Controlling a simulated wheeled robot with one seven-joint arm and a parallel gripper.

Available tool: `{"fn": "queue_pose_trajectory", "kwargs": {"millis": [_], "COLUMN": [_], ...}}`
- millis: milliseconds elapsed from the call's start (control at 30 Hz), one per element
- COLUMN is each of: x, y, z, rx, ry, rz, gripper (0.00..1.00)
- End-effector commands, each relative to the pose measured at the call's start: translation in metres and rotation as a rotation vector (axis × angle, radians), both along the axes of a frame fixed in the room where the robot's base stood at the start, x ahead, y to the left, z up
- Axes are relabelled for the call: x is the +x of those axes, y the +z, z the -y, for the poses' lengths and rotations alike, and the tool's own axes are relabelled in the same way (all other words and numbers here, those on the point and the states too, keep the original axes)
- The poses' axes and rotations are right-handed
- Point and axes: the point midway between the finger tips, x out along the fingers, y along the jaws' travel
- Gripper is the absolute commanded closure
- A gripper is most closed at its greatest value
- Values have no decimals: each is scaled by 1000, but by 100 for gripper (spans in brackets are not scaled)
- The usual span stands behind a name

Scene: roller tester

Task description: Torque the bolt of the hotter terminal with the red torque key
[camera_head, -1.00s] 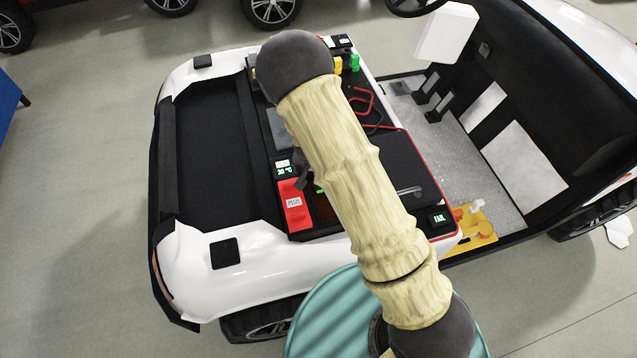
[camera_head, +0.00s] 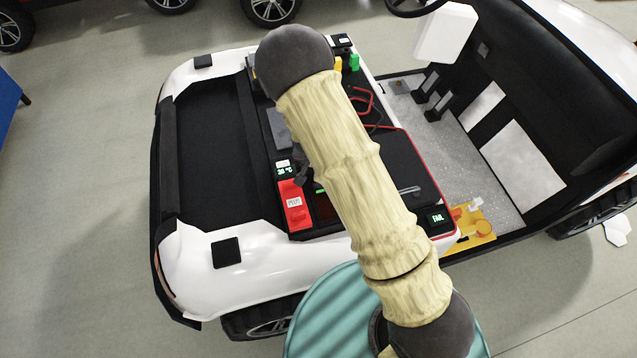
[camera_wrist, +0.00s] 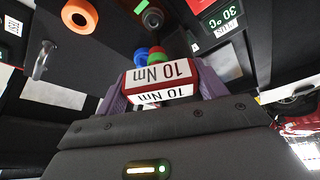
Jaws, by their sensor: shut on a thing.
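My gripper (camera_wrist: 160,88) is shut on the red torque key (camera_wrist: 150,97), a red block with white "10 Nm" labels, held between its purple-grey fingers in the wrist view. The key's far end is hidden. A green "30 °C" display (camera_wrist: 219,18) is at the upper right there; in the head view it (camera_head: 285,171) is beside a red block with a white label (camera_head: 294,204). A dark round part with a pale centre (camera_wrist: 153,18) lies beyond the key; I cannot tell whether it is a bolt. In the head view my arm hides the gripper and key.
A "FAIL" display (camera_head: 438,217) sits at the bay's right corner. Green (camera_head: 354,62) and yellow (camera_head: 338,65) pieces stand at the back, near a red cable (camera_head: 365,100). An orange ring (camera_wrist: 13,25) and metal hook (camera_wrist: 42,60) show in the wrist view.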

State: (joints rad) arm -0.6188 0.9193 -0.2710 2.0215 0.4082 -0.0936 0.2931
Motion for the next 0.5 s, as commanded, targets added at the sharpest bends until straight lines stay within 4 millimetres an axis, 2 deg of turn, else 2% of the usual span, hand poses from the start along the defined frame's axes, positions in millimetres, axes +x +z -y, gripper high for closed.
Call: {"fn": "queue_pose_trajectory", "kwargs": {"millis": [233, 500], "x": [0, 0], "y": [4, 26], "z": [0, 0], "rx": [0, 0], "ry": [0, 0], "rz": [0, -1], "gripper": [100, 100]}}
